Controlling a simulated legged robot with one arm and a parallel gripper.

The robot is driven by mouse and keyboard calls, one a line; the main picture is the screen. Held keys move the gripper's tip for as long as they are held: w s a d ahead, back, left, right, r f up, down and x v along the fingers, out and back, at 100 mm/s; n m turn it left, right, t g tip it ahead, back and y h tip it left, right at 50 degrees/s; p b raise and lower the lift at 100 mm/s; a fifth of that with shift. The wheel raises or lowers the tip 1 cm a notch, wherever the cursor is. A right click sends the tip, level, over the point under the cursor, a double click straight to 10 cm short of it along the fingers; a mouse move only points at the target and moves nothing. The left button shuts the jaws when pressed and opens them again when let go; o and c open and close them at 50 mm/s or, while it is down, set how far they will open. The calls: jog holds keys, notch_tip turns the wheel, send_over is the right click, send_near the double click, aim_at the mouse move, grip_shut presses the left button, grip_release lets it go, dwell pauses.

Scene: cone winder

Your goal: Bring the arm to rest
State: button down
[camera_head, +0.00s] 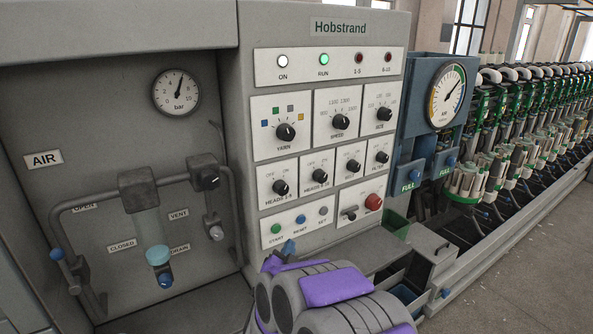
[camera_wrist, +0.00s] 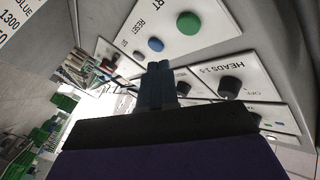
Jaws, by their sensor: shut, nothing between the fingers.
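My gripper (camera_head: 289,247) is at the lower edge of the Hobstrand control panel, just below the row with the green START button (camera_head: 275,229) and the blue RESET button (camera_head: 300,219). My arm is bent in front of the machine, its purple and grey links filling the bottom middle of the head view. In the wrist view my gripper's blue fingers (camera_wrist: 158,85) are together with nothing between them. They point toward the panel near the RESET button (camera_wrist: 155,44), and I cannot tell whether they touch it.
The panel carries knobs, a red button (camera_head: 373,202) and a lit green RUN lamp (camera_head: 324,59). An air recess with pipes (camera_head: 60,215) is at left. Grey bins (camera_head: 431,243) stand at lower right. A long row of winding heads (camera_head: 520,135) runs right, with open floor (camera_head: 530,270) before it.

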jog(key=s+d+n+g, duration=0.3)
jog(key=s+d+g, duration=0.3)
jog(key=s, duration=1)
jog(key=s+d+r+n+g+y, duration=0.1)
jog(key=s+d+n+g, duration=0.2)
jog(key=s+d+g, duration=0.4)
jog(key=s+d+n+g+y, duration=0.1)
jog(key=s+d+g, duration=0.5)
jog(key=s, duration=1.9)
jog(key=shift+d+r+n+g, duration=0.15)
jog(key=shift+r+n+g, duration=0.15)
jog(key=shift+n, duration=0.6)
